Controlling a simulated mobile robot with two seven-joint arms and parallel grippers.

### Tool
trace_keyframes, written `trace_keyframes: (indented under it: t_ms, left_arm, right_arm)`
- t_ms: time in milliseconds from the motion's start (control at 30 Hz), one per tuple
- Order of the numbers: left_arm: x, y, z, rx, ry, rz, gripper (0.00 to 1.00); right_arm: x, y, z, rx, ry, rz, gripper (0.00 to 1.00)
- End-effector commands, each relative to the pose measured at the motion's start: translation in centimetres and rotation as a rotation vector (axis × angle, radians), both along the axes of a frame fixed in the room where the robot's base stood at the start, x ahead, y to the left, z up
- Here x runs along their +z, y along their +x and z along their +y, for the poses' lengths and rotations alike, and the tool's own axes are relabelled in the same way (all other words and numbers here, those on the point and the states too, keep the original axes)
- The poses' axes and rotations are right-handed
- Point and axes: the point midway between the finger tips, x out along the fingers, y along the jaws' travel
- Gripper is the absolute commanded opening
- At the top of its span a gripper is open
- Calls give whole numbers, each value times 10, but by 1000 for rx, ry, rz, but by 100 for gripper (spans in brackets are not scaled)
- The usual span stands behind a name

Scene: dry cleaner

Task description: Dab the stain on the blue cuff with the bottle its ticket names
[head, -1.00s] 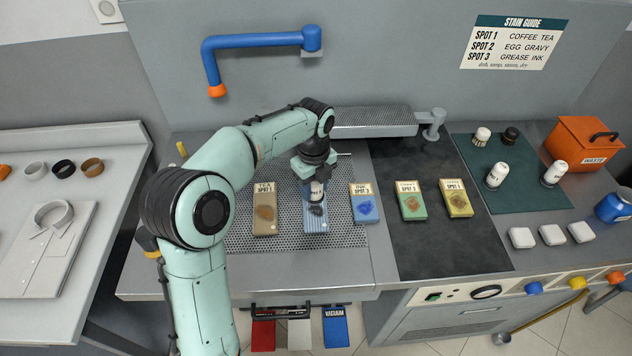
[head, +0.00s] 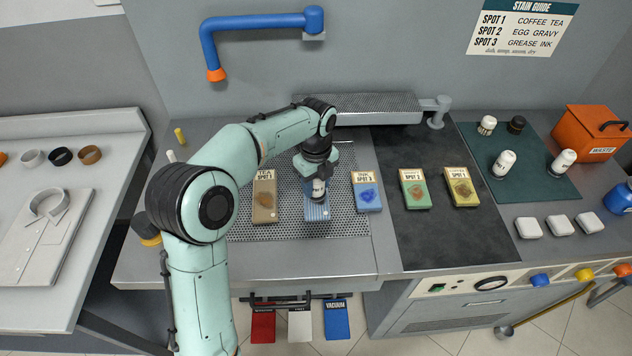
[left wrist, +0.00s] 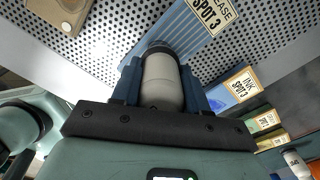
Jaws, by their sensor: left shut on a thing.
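My left gripper (head: 318,180) is shut on a white bottle (head: 318,190), held dark end down over the striped blue cuff (head: 317,212). In the left wrist view the bottle (left wrist: 162,82) sits between the fingers, its dark end against or just above the cuff (left wrist: 178,35); I cannot tell if it touches. The cuff's ticket (left wrist: 212,12) reads grease, spot 3. The bottle hides the stain, and its label is too small to read surely. A second blue cuff (head: 367,196) to the right has an ink, spot 3 ticket. My right gripper is not in view.
Tan (head: 265,200), green (head: 416,192) and yellow (head: 460,190) cuffs lie alongside. The stain guide (head: 522,28) pairs spot 3 with grease and ink. An orange waste box (head: 585,135) is at right.

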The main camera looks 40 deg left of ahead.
Motion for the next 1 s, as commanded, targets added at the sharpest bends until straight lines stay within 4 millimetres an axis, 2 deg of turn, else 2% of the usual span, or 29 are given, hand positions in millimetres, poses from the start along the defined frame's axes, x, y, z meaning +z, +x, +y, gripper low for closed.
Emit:
trace_keyframes:
  t_ms: [1000]
  left_arm:
    - [-10,0,0,0,0,0,13]
  right_arm:
    - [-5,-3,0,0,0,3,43]
